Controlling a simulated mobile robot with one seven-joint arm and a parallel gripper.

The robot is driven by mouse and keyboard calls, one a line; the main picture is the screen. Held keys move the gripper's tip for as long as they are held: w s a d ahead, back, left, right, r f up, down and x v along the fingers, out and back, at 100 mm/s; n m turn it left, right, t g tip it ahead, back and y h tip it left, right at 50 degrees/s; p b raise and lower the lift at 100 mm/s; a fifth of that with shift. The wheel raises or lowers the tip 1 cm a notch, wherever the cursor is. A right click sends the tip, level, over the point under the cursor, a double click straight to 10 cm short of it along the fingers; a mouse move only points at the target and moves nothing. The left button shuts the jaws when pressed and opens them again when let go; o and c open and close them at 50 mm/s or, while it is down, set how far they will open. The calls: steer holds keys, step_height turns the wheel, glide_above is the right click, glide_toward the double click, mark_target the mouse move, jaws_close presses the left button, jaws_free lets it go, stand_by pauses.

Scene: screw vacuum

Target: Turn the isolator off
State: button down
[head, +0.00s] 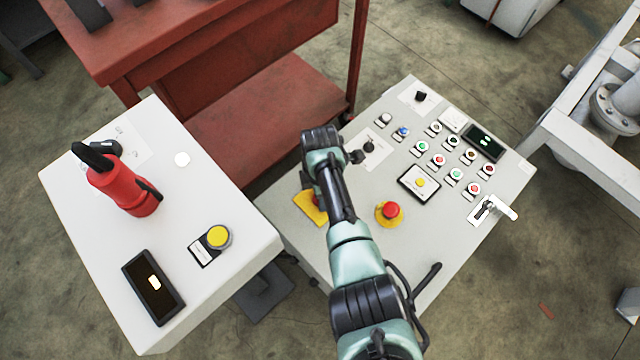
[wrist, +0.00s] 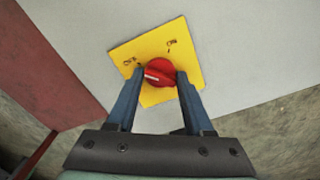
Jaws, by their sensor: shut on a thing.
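The isolator is a red round knob (wrist: 158,70) on a yellow plate (wrist: 190,65) in the wrist view. In the head view the yellow plate (head: 308,208) shows at the console's left edge, partly hidden by my arm, with little of the red knob visible.
The grey console (head: 345,165) also carries a red emergency button (head: 390,210) on a yellow base, several small buttons and a key-like handle (head: 490,208). A red table (head: 220,60) is behind.

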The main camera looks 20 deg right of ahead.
steer(key=shift+c, duration=1.6)
jaws_free()
steer(key=shift+a, duration=0.1)
step_height(320, 180, up, 13)
steer(key=p, duration=0.5)
steer(key=shift+p, duration=0.4)
